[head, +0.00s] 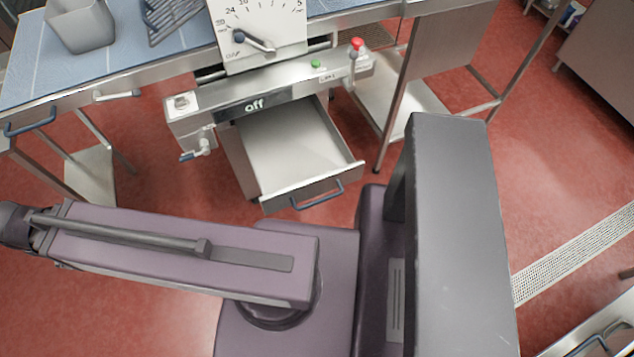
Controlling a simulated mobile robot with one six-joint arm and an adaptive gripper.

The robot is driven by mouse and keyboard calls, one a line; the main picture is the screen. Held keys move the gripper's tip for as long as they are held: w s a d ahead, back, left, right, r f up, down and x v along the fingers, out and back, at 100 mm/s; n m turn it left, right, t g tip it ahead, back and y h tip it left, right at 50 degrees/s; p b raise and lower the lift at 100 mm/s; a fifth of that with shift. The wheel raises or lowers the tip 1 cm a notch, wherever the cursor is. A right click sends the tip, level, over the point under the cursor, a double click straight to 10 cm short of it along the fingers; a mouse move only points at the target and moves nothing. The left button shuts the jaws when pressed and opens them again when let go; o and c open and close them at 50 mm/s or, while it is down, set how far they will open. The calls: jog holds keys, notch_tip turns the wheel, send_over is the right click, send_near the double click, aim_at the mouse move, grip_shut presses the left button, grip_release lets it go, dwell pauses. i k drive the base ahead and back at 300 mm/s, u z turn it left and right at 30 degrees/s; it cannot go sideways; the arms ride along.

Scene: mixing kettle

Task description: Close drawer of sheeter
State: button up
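The drawer looks empty. Its front panel carries a blue-grey handle (317,195). The sheeter has a white dial plate (262,35) above the bar and a blue table surface to the left. My arm crosses the lower part of the view and reaches to the left edge. My gripper is outside the frame, so its state does not show. No part of my arm is seen touching the drawer.
A grey bin (80,27) and a dark rack (168,16) stand on the sheeter table. Another blue-handled front (600,340) is at the bottom right. A floor grate (575,255) lies at the right. Red floor is open right of the drawer.

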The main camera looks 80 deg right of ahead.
aim_at(296, 153)
jog(key=u, duration=0.1)
jog(key=k, duration=0.4)
jog(key=z, duration=2.45)
jog(key=i, duration=0.45)
jog(key=z, duration=0.05)
